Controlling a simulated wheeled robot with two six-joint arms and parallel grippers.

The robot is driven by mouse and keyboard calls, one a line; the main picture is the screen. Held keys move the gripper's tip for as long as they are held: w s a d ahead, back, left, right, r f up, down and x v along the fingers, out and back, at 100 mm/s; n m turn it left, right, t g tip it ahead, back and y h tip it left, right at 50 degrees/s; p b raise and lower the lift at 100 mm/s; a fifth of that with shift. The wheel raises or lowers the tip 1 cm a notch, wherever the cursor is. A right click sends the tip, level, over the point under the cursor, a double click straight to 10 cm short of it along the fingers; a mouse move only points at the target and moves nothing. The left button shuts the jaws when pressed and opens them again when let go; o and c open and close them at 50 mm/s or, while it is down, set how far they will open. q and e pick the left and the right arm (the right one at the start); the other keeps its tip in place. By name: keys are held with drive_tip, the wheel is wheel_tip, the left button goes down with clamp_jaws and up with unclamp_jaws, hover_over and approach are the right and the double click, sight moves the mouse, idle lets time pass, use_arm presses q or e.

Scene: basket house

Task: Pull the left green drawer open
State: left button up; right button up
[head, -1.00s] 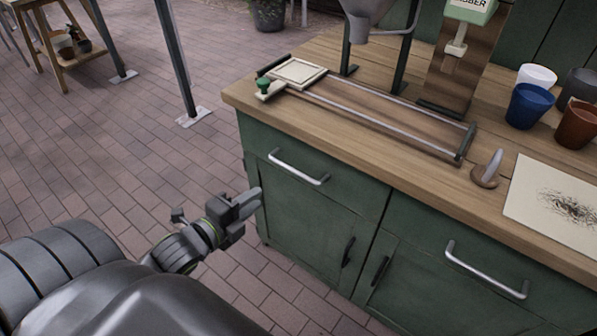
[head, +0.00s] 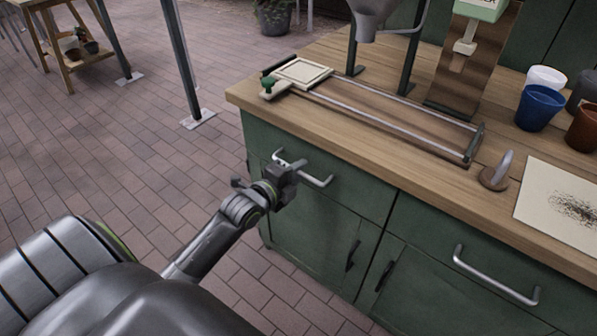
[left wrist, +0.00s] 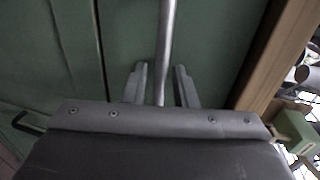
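The left green drawer (head: 350,192) is in the cabinet under the wooden worktop, and its front looks flush with the cabinet. Its silver bar handle (head: 318,181) is partly hidden behind my left gripper (head: 291,167) in the head view. In the left wrist view the handle (left wrist: 166,45) runs between the two fingers of my left gripper (left wrist: 161,82). The fingers are apart, with a gap on each side of the bar. I cannot tell whether the fingertips touch the drawer front. My right gripper is not in view.
The wooden worktop (head: 375,130) overhangs just above the drawer. A right green drawer (head: 440,240) with its own bar handle (head: 495,276) is beside it. Cabinet doors with dark handles (head: 353,256) are below. The brick floor (head: 140,165) on the left is clear.

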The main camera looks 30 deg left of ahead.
use_arm(q)
drive_tip(key=shift+w, duration=0.2)
clamp_jaws()
drive_tip(key=shift+f, duration=0.1)
